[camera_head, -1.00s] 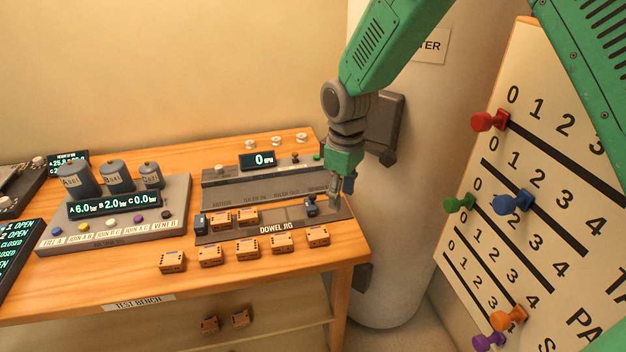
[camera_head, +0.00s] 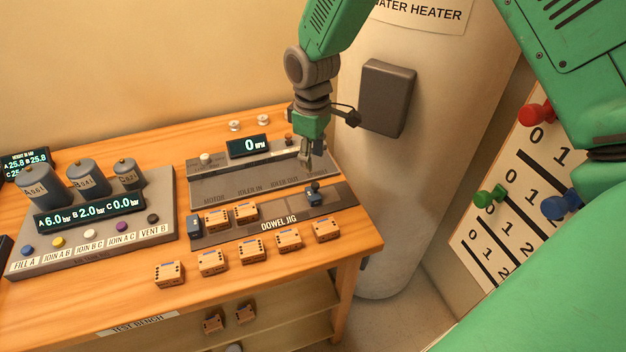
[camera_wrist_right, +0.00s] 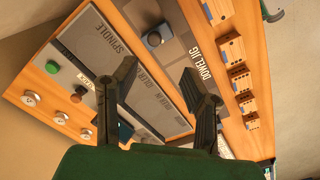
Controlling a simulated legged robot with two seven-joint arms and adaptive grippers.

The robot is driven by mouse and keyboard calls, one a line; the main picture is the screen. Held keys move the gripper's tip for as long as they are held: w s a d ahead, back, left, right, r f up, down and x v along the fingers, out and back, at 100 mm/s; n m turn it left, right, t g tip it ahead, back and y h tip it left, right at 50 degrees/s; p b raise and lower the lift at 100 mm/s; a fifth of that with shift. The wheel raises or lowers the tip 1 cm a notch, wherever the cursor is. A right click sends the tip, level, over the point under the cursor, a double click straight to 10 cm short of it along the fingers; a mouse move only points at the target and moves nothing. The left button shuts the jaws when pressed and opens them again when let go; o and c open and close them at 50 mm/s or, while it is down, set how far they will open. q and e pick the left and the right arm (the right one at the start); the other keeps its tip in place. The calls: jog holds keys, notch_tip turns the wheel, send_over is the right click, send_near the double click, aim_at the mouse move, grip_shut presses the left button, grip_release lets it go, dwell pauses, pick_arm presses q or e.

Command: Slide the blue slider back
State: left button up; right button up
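The blue slider (camera_head: 560,205) is a round blue knob on the slanted number board at the right edge of the head view. It is partway along its slot, away from the 0 end, and my green arm covers the board just to its right. My right gripper (camera_head: 306,167) is far left of it, pointing down over the grey panel on the bench. The right wrist view shows its two dark fingers (camera_wrist_right: 160,95) apart with nothing between them. My left gripper is not in view.
A red knob (camera_head: 535,114) and a green knob (camera_head: 488,196) sit on neighbouring slots. The water heater (camera_head: 420,150) with its dark box (camera_head: 388,97) stands between bench and board.

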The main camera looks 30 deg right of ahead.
aim_at(312, 186)
jog(key=f, duration=0.6)
jog(key=shift+w+f, duration=0.1)
jog(key=shift+w, duration=0.15)
jog(key=d+f, duration=0.2)
jog(key=f, duration=0.1)
jog(key=shift+s+d+f, duration=0.1)
jog(key=shift+d+f, duration=0.05)
jog(key=shift+f, duration=0.05)
jog(key=shift+a+r, duration=0.15)
jog(key=shift+a, duration=0.65)
jog(key=shift+a+r, duration=0.1)
jog(key=shift+a, duration=0.2)
jog(key=c, duration=0.5)
jog(key=shift+a, duration=0.1)
grip_shut()
jog(key=d, duration=0.3)
jog(key=s+d+p, duration=0.1)
jog(key=d, duration=0.2)
jog(key=s+d, duration=0.1)
jog(key=d, duration=0.2)
jog(key=shift+d+p, duration=0.35)
jog(key=shift+s+d, duration=0.15)
jog(key=shift+d, duration=0.05)
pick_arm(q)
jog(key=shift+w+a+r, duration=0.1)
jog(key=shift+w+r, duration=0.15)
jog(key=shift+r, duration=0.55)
pick_arm(e)
jog(key=shift+a, duration=0.15)
